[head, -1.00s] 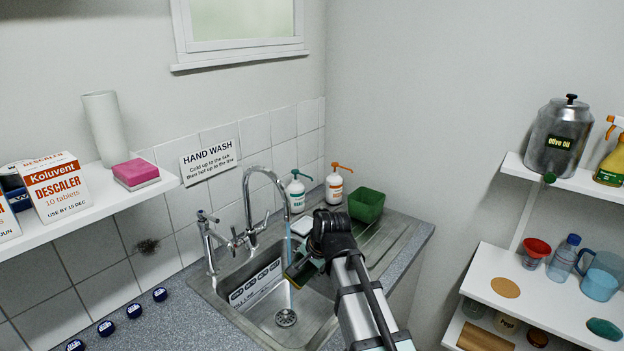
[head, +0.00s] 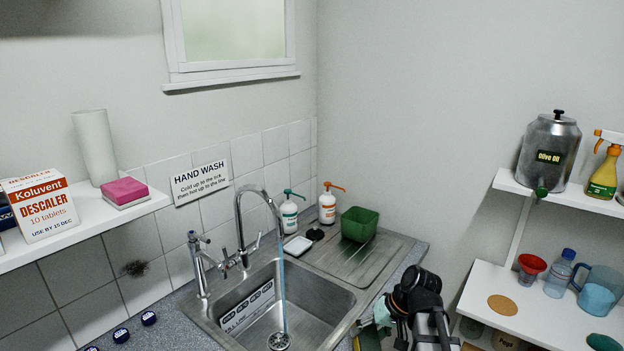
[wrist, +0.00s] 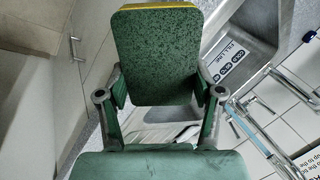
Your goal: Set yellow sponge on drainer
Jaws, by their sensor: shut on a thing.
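The yellow sponge (wrist: 158,52) is held between the fingers of my gripper (wrist: 163,92) in the wrist view. Its dark green scouring face is towards the camera and a yellow edge shows at the top. In the head view my gripper (head: 378,322) is at the bottom, right of the sink; part of the sponge (head: 368,340) shows there and the arm hides much of the grip. The ribbed steel drainer (head: 345,262) lies behind the basin, farther back than my gripper, and the sponge is apart from it.
A green tub (head: 360,224) stands on the drainer's back part. A white dish (head: 297,246), a black plug (head: 315,233) and two pump bottles (head: 288,212) are beside it. The tap (head: 242,225) runs into the basin (head: 270,305). White shelves (head: 535,305) stand at right. The drainer's front part is bare.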

